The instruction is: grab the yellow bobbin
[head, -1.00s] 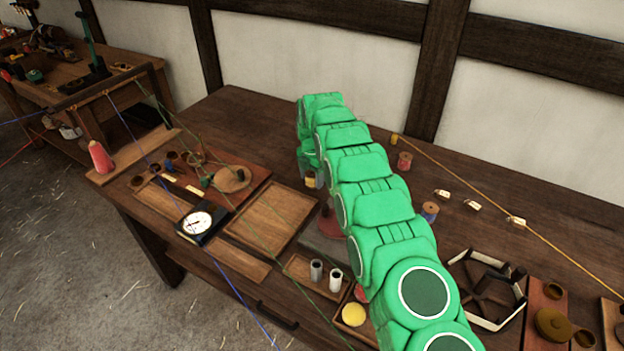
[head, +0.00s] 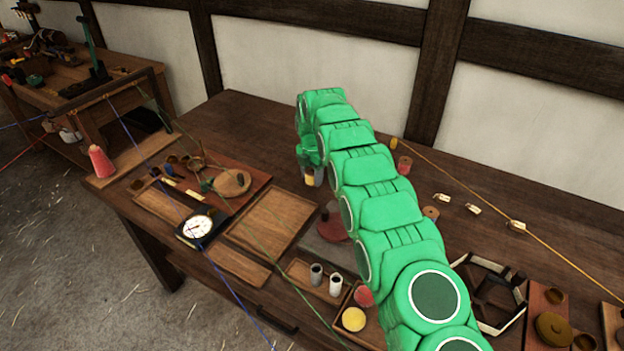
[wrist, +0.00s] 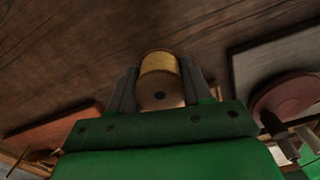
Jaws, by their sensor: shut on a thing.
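The yellow bobbin (wrist: 160,64) has yellow thread and a brown wooden end with a dark hole. In the wrist view it sits between the two grey fingers of my gripper (wrist: 159,82), which are shut on its sides. In the head view the bobbin (head: 309,181) shows small below my gripper (head: 314,172), behind the wooden tray. My green arm hides part of the gripper there. I cannot tell whether the bobbin touches the bench or hangs just above it.
A shallow wooden tray (head: 247,236) and a dial gauge (head: 198,227) lie to the left. A red disc on a grey slab (head: 318,241) is nearer me. A red spool (head: 405,165) stands right of my arm. Bare bench (head: 240,115) lies behind left.

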